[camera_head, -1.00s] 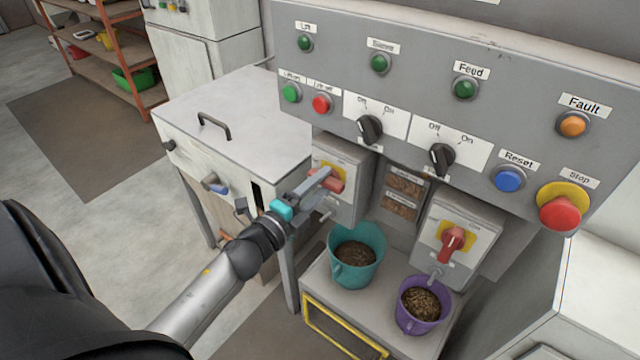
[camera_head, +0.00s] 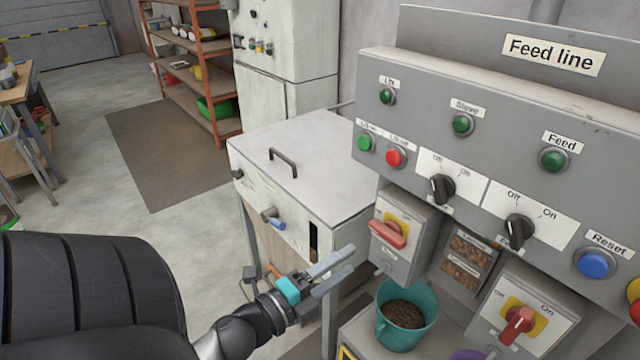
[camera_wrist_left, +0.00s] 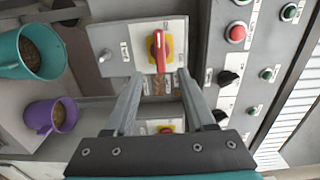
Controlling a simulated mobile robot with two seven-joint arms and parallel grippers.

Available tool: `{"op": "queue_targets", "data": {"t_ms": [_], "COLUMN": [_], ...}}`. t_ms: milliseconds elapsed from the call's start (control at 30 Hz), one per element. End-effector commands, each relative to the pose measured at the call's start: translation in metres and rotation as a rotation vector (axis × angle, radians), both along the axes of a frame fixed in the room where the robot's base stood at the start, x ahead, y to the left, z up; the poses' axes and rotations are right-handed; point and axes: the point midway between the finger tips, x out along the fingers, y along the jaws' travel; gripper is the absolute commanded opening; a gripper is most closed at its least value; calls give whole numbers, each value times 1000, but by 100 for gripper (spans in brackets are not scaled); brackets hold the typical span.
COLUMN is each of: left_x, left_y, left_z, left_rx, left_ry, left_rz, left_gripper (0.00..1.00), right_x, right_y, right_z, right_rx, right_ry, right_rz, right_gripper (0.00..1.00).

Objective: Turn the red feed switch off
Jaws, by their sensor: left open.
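Two grey switch boxes with red rotary handles on yellow plates hang under the control panel. The left red handle (camera_head: 388,233) lies nearly sideways; it also shows in the left wrist view (camera_wrist_left: 158,51). The right red handle (camera_head: 519,325) stands more upright, with Off and On marks beside it. I cannot read which box is labelled feed. My left gripper (camera_head: 345,263) is open and empty, to the left of and below the left switch box in the head view, apart from its handle. In the left wrist view my fingers (camera_wrist_left: 160,85) point towards that box. My right gripper is not in view.
The panel (camera_head: 470,120) carries buttons, lamps and black selectors above the boxes. A teal bucket (camera_head: 425,306) of pellets stands beneath, and a purple one (camera_wrist_left: 43,118) beside it. A white cabinet (camera_head: 320,155) stands left of the boxes. Open floor lies further left.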

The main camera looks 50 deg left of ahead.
Motion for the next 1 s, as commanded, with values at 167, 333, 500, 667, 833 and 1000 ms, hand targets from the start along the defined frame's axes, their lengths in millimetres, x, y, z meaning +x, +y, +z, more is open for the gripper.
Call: {"op": "queue_targets", "data": {"t_ms": [167,333,500,667,833,1000], "left_x": [-30,-44,-48,-48,-48,-48], "left_y": [2,4,4,4,4,4], "left_z": [-1,-1,0,0,0,0], "left_rx": [-2,-3,-1,-1,-1,-2], "left_ry": [2,0,-1,-1,-1,0], "left_rz": [2,2,0,0,0,0], "left_gripper": [55,55,55,55,55,55], "right_x": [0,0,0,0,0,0], "right_y": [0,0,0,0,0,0], "right_z": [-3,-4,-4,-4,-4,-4], "right_rx": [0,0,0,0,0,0], "right_ry": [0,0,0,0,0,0], "right_rz": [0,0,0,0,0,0], "right_gripper": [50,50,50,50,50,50]}}
